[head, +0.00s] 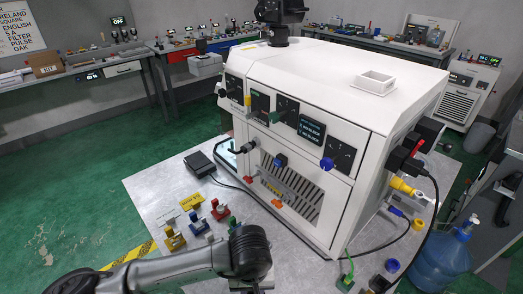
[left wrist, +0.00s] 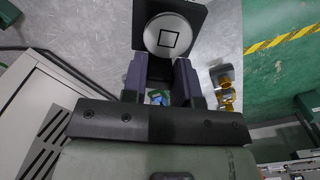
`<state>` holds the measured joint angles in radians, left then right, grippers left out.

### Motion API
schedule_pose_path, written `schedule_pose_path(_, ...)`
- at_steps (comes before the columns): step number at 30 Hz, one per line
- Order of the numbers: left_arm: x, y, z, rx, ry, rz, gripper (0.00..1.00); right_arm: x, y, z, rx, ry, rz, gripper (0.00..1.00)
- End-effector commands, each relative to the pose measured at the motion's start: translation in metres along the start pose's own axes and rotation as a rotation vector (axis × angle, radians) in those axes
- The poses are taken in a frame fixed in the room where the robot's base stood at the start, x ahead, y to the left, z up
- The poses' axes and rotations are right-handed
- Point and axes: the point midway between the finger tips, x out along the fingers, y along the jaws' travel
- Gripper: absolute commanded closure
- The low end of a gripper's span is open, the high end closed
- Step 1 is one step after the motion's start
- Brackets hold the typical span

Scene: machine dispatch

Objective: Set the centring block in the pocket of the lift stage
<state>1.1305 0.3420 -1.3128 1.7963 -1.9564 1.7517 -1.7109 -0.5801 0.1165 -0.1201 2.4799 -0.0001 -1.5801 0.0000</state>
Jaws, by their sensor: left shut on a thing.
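My left gripper (left wrist: 160,72) is shut, with a dark piece (left wrist: 160,68) between its two purple-grey fingers; this seems to be the centring block, mostly hidden by the fingers. Just beyond the fingertips is a black square plate with a round silver face (left wrist: 167,35) and a black square outline on it, which looks like the lift stage and its pocket. I cannot tell whether block and stage touch. In the head view my left gripper (head: 256,287) points down at the bottom edge, its tips cut off. The block and stage cannot be made out there. My right gripper is not in view.
A large white machine (head: 312,95) stands on the grey table (head: 148,195). Yellow (head: 174,239), blue (head: 197,223) and red (head: 220,210) fittings stand at its front left. A black box (head: 199,163) with a cable lies behind them. A blue water bottle (head: 442,262) stands at right.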

Motion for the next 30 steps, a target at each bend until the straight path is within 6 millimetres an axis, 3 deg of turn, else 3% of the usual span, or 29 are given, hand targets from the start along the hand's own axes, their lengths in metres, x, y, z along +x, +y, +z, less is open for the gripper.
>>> schedule_pose_path(3,0.0,-0.014,0.015,0.163,0.004,-0.003,1.0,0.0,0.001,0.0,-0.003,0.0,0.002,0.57)
schedule_pose_path(8,-0.01,-0.046,0.019,0.256,0.004,-0.003,1.0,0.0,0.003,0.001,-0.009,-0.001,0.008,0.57)
schedule_pose_path(14,-0.034,-0.095,0.009,0.213,0.005,-0.003,1.0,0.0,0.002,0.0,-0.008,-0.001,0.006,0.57)
schedule_pose_path(21,-0.073,-0.155,-0.019,0.111,0.006,0.0,1.0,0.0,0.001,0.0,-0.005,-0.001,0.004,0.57)
schedule_pose_path(25,-0.099,-0.176,-0.033,0.064,0.006,0.001,1.0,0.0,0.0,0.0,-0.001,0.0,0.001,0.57)
schedule_pose_path(27,-0.116,-0.176,-0.039,0.064,0.006,0.002,1.0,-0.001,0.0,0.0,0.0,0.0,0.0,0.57)
schedule_pose_path(30,-0.129,-0.175,-0.032,0.067,-0.002,0.001,1.0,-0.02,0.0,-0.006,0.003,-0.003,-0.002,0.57)
